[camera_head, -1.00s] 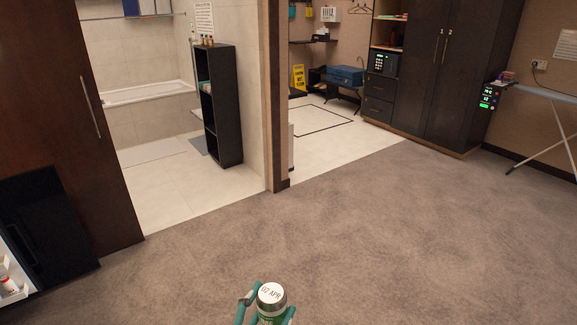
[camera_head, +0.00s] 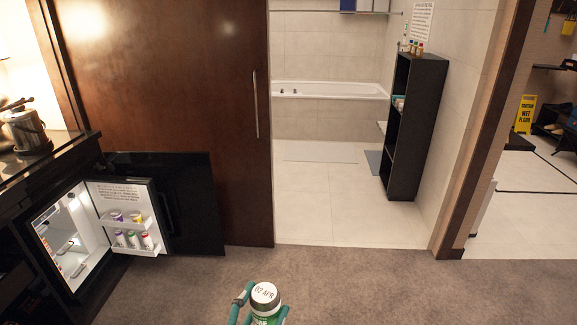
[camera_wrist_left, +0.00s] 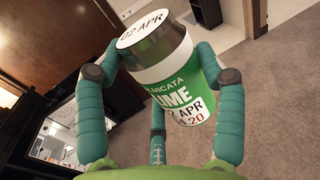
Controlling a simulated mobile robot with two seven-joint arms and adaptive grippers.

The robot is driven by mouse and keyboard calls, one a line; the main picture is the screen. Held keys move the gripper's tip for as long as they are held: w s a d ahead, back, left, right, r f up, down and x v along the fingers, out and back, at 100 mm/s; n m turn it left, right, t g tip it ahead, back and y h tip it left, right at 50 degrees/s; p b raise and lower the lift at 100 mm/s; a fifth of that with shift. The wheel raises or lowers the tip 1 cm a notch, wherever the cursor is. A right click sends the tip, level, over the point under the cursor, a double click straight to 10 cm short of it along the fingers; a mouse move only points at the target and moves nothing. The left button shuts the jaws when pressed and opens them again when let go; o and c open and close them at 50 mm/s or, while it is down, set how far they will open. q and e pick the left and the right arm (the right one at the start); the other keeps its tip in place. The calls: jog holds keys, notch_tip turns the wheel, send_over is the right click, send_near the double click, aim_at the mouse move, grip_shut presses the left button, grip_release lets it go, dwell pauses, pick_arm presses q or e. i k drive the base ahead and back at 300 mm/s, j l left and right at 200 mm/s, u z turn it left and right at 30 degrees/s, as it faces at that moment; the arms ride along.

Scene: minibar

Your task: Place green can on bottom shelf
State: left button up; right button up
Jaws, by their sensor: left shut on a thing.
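My left gripper (camera_head: 258,314) is at the bottom middle of the head view, shut on the green can (camera_head: 265,293). The can has a white top reading "02 APR". In the left wrist view the teal fingers of the gripper (camera_wrist_left: 158,95) wrap around the can (camera_wrist_left: 178,85), which has a green and white label reading "LIME". The open minibar fridge (camera_head: 72,240) stands at the left of the head view, well apart from the can. Its lit inside shows shelves with a few items, but the bottom shelf is hard to make out. My right gripper is out of view.
The fridge door (camera_head: 125,205) stands open to the right, with several small cans in its racks. A dark counter (camera_head: 45,165) with a metal pot (camera_head: 28,132) is above the fridge. The carpet (camera_head: 190,285) between can and fridge is clear.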

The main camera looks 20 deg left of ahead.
aim_at(71, 264)
jog(key=i+j+u, duration=0.15)
jog(key=i+u, duration=0.65)
jog(key=i+l+u, duration=0.2)
jog(key=i+u, duration=0.2)
jog(key=i, duration=0.15)
jog(key=i+j+u, duration=0.15)
jog(key=i+u, duration=0.25)
jog(key=i, duration=0.5)
jog(key=i+l+u, duration=0.1)
jog(key=i+u, duration=0.3)
jog(key=i, duration=0.45)
jog(key=i+j+z, duration=0.1)
jog(key=i, duration=0.3)
